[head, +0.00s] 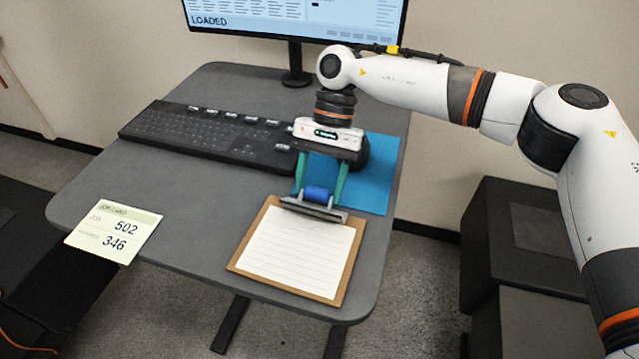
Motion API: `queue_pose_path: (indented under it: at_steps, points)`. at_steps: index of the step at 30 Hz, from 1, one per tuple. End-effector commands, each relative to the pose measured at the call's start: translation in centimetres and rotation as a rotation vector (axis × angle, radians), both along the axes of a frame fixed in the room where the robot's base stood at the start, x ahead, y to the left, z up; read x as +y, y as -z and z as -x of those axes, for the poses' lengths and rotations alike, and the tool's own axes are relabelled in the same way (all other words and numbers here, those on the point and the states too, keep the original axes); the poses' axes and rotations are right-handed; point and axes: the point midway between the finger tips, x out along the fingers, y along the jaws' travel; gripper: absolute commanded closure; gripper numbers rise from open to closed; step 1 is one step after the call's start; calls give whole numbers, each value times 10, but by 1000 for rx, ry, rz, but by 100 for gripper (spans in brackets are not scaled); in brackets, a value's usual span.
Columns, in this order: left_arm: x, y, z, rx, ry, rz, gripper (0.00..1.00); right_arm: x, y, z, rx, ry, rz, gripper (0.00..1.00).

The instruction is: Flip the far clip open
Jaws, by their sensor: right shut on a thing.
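A brown clipboard (237,254) with a lined white sheet lies on the right part of the grey desk. Its metal clip (313,209) runs across the board's far edge, with a blue piece (318,193) on its far side. My right gripper (320,195) points down there from behind, its two green fingers on either side of the blue piece and shut on it. The clip's bar lies close to the sheet's far edge; I cannot tell how far it is raised. My left gripper is not in view.
A black keyboard (205,137) lies left of my right gripper. A blue mat (373,185) lies under and behind it. A job card (114,232) sits at the desk's left front edge. A monitor (300,18) stands behind. The desk between card and clipboard is clear.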

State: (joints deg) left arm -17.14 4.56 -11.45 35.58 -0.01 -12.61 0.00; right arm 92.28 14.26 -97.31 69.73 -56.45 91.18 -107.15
Motion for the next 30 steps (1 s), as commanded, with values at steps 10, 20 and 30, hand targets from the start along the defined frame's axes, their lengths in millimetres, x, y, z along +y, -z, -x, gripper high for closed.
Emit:
queue_pose_path:
  at_steps: [10, 20, 30]
  points:
    - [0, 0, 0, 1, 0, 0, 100, 0, -1, 0, 0, -1, 0, 34]
    - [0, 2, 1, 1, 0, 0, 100, 0, -2, -1, -1, 1, 0, 34]
    - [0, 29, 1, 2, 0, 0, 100, -11, -51, -30, -5, 3, -2, 34]
